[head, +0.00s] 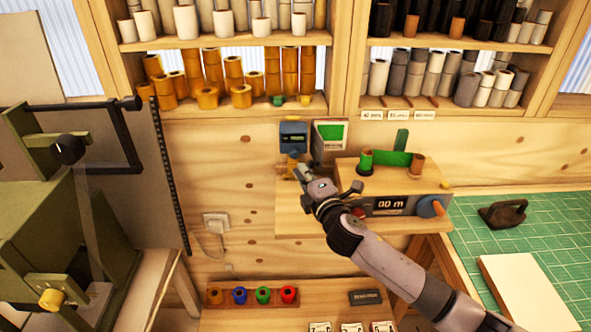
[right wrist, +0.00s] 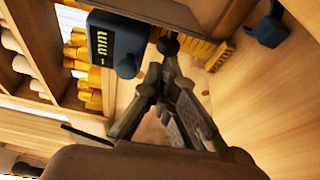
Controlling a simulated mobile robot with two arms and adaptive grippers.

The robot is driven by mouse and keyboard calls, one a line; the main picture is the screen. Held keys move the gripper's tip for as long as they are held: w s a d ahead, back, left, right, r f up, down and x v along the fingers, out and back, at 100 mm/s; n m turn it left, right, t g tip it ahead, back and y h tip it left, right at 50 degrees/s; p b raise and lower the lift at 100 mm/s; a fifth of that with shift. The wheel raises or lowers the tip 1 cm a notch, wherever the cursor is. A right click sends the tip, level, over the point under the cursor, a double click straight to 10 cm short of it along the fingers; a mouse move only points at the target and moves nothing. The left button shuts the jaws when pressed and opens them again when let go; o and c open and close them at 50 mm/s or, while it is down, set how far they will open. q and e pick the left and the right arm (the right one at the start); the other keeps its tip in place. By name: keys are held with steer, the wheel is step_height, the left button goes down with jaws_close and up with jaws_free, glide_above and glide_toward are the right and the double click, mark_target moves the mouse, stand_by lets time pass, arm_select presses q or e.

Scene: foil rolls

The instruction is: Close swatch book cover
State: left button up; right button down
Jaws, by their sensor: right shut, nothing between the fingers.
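My right gripper (head: 302,174) reaches in from the lower right and is in front of the wall, at the left end of the wooden shelf unit. Its fingers are shut and empty; they also show together in the right wrist view (right wrist: 166,75). I cannot tell for certain which thing is the swatch book. A plain cream slab (head: 525,290) lies flat on the green mat at the lower right, far from the gripper; I cannot make out whether it has a cover. My left gripper is not in view.
A dark blue gauge (head: 293,136) is close above the gripper, and also in the right wrist view (right wrist: 117,44). A green-screened panel (head: 330,134) is beside it. A dark weight-like object (head: 503,213) sits on the green mat (head: 560,225). An olive machine (head: 60,215) stands left.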

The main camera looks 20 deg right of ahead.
steer(key=shift+s+d, duration=0.25)
steer(key=shift+d, duration=0.35)
steer(key=shift+s+d, duration=0.2)
steer(key=shift+d, duration=0.45)
steer(key=shift+s+d, duration=0.25)
steer(key=shift+d, duration=0.35)
